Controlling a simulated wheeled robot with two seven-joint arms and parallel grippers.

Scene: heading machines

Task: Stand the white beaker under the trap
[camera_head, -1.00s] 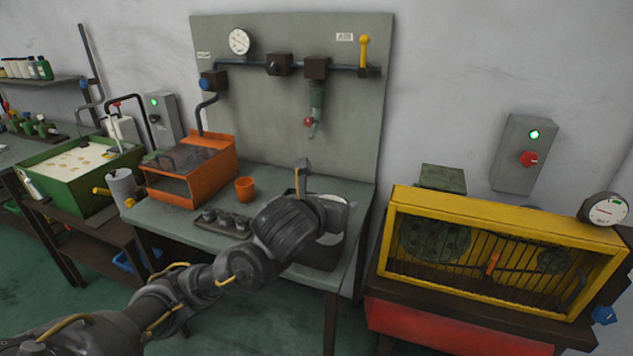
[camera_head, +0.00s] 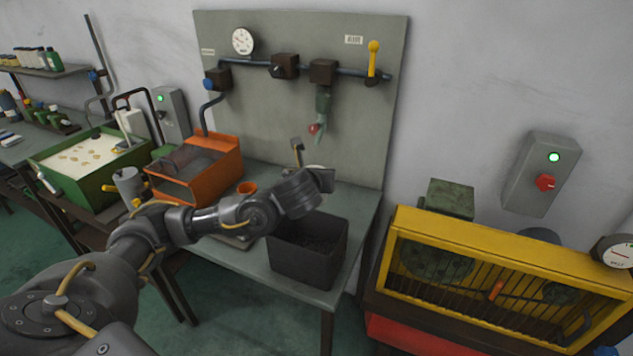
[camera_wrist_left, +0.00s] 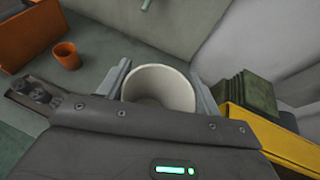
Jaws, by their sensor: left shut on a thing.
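The white beaker (camera_wrist_left: 160,86) is between the fingers of my left gripper (camera_wrist_left: 162,82), its open mouth facing the wrist camera. My left gripper (camera_head: 311,160) is shut on it. In the head view only a small part of the beaker's rim (camera_head: 315,168) shows behind the wrist; its base is hidden. The trap (camera_head: 323,104) hangs from the pipe on the grey back board, with a red knob at its lower end. The gripper and beaker appear below the trap in the head view; I cannot tell whether they are directly under it. My right gripper is not in view.
A dark open bin (camera_head: 308,250) stands at the bench's front right. An orange cup (camera_head: 246,188) and an orange box-like machine (camera_head: 195,168) are left of my gripper. A yellow-framed machine (camera_head: 490,220) stands right of the bench. Bare bench top (camera_head: 352,205) shows right of the wrist.

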